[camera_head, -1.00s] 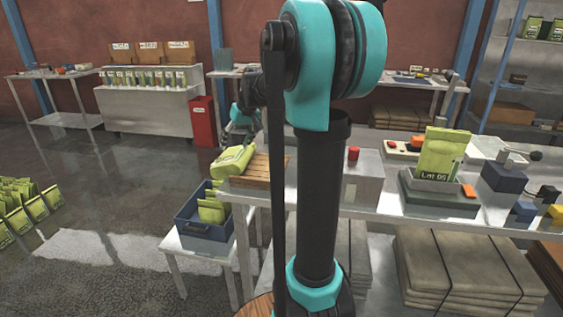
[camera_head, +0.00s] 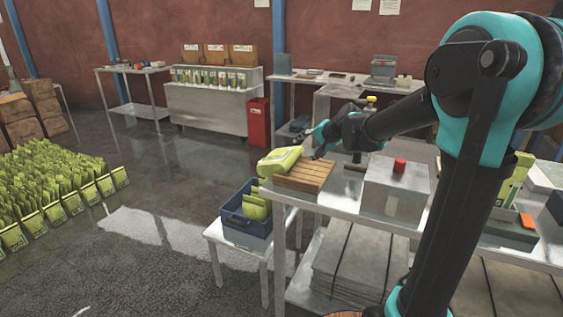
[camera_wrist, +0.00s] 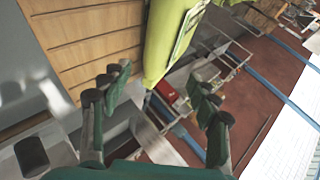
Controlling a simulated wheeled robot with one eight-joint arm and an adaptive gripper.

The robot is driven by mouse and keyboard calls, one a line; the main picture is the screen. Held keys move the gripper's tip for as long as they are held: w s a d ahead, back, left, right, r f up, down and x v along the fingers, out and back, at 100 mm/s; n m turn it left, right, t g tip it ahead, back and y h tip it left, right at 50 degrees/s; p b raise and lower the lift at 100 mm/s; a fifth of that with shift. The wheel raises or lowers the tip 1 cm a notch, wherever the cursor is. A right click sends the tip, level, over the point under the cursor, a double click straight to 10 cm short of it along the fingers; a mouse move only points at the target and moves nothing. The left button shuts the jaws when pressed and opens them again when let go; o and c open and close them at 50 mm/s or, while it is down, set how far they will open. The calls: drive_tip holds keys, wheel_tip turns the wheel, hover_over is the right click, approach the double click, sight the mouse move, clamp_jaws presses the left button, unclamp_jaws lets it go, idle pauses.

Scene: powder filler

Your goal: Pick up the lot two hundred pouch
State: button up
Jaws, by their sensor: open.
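A yellow-green pouch (camera_head: 280,161) lies on its side at the left end of a slatted wooden rack (camera_head: 305,177), its end overhanging the rack's left edge. Its lot label cannot be read. In the wrist view the pouch (camera_wrist: 170,40) is at the top middle, beyond my fingertips, with the rack (camera_wrist: 90,40) to its left. My gripper (camera_head: 320,141) is just to the right of the pouch and above the rack in the head view. In the wrist view my gripper (camera_wrist: 162,85) is open, with nothing between its fingers.
A blue bin (camera_head: 243,212) with green pouches stands on a low stand below the rack's left side. A grey box with a red button (camera_head: 399,166) is right of the rack. Another pouch (camera_head: 515,178) stands upright behind my arm. Many pouches (camera_head: 55,190) cover the floor at left.

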sight(292, 155)
drive_tip(key=shift+s+a+x, duration=0.1)
drive_tip(key=shift+x, duration=2.3)
drive_tip(key=shift+s+a+x, duration=0.1)
drive_tip(key=shift+a+x, duration=0.05)
drive_tip(key=shift+x, duration=2.2)
drive_tip(key=shift+c, duration=0.4)
drive_tip(key=c, duration=1)
drive_tip(key=shift+r, duration=0.15)
drive_tip(key=shift+c, duration=0.2)
